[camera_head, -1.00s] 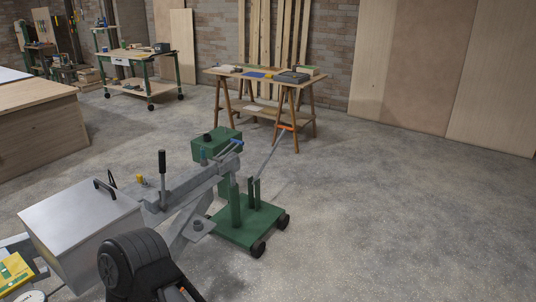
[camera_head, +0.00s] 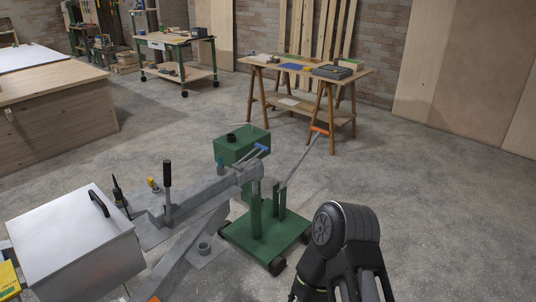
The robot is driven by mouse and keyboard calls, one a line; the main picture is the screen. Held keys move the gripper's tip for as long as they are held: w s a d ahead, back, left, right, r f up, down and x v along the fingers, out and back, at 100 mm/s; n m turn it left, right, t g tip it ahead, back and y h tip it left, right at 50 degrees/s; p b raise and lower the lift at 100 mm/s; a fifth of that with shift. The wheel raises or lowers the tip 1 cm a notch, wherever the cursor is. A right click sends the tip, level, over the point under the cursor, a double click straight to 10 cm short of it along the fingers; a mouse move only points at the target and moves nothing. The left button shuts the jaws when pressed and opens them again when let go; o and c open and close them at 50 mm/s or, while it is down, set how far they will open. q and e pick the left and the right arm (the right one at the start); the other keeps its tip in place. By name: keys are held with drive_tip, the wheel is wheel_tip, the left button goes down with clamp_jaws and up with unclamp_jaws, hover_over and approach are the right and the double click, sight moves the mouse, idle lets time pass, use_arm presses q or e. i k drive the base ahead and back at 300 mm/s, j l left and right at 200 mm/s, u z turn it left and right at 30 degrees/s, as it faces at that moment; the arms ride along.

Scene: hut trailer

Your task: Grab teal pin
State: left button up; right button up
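A small teal pin (camera_head: 220,164) stands upright on the grey trailer drawbar (camera_head: 210,190), just left of the green box's front side. It is small, and its lower end is hard to make out. One of my black arms shows at the lower right, with a rounded joint and links running out of the bottom edge. I cannot make out any gripper fingertips. Neither gripper shows near the pin.
A blue-handled part (camera_head: 262,148) lies near the green box (camera_head: 242,147). A black lever (camera_head: 168,185) and yellow piece (camera_head: 153,184) stand on the trailer. A silver box (camera_head: 75,250) is at lower left. A green wheeled stand (camera_head: 270,240) is beside the drawbar. Right floor is clear.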

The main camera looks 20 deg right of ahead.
sight(220, 164)
drive_tip(key=i+l, duration=0.35)
drive_tip(key=l, duration=0.15)
drive_tip(key=i+l+z, duration=0.15)
drive_tip(key=i+l, duration=0.25)
drive_tip(key=l, duration=0.1)
